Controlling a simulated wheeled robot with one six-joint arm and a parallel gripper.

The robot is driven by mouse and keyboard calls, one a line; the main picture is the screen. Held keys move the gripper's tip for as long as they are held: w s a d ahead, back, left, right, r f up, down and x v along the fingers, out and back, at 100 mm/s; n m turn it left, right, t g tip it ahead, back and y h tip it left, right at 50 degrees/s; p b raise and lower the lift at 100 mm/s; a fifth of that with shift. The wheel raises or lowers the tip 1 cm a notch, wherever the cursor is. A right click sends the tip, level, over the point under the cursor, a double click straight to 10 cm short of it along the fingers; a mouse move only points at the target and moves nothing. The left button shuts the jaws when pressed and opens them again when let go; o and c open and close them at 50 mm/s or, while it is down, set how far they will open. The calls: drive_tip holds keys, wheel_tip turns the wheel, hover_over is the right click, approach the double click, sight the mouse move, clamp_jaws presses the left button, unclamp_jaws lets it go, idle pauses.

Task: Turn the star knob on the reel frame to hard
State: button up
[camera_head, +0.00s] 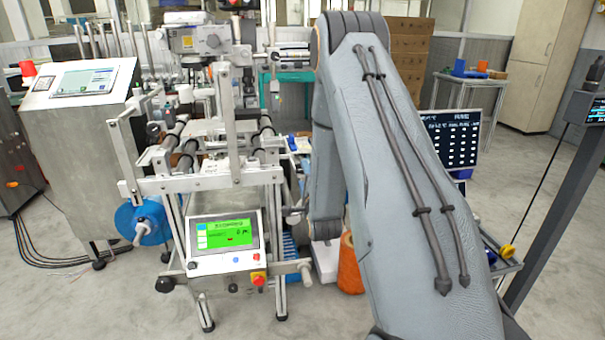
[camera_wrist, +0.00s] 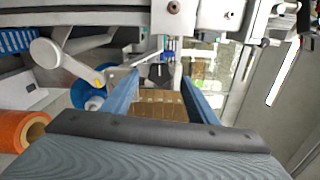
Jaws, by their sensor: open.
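The reel frame (camera_head: 215,178) is a silver metal stand with rollers, left of my arm in the head view. Its metal parts also fill the top of the wrist view (camera_wrist: 222,15). I cannot clearly pick out the star knob or its setting. A small dark part (camera_wrist: 160,73) shows between my fingertips in the wrist view; I cannot tell whether it is the knob. My gripper (camera_wrist: 159,80) is open, its two blue fingers wide apart with nothing held. In the head view, my arm hides much of the area around the gripper.
A control panel with a green screen (camera_head: 225,236) is mounted low on the frame's front. A blue reel (camera_head: 140,222) hangs at its left. An orange spool (camera_head: 350,265) stands on the floor beside my arm. A grey console (camera_head: 85,130) stands far left. Floor at front left is clear.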

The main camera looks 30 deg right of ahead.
drive_tip(key=v, duration=0.4)
drive_tip(key=shift+w, duration=0.1)
idle(0.3)
drive_tip(key=s+a+r+n+g+y+p, duration=0.3)
drive_tip(key=s+a+n+g+y+p, duration=0.15)
drive_tip(key=s+a+n+g, duration=0.55)
drive_tip(key=s+a+r+n+g+p, duration=0.1)
drive_tip(key=s+a+r+n+g, duration=0.1)
drive_tip(key=s, duration=0.6)
drive_tip(key=s+a+r+n+g+p, duration=0.2)
drive_tip(key=s+a+n, duration=0.3)
drive_tip(key=s, duration=0.3)
drive_tip(key=s+a+r+n+g+p, duration=0.1)
drive_tip(key=s+a+r+n+g, duration=0.2)
drive_tip(key=s, duration=0.6)
drive_tip(key=shift+a+r+n, duration=0.3)
drive_tip(key=shift+r+n, duration=0.15)
drive_tip(key=shift+n, duration=0.75)
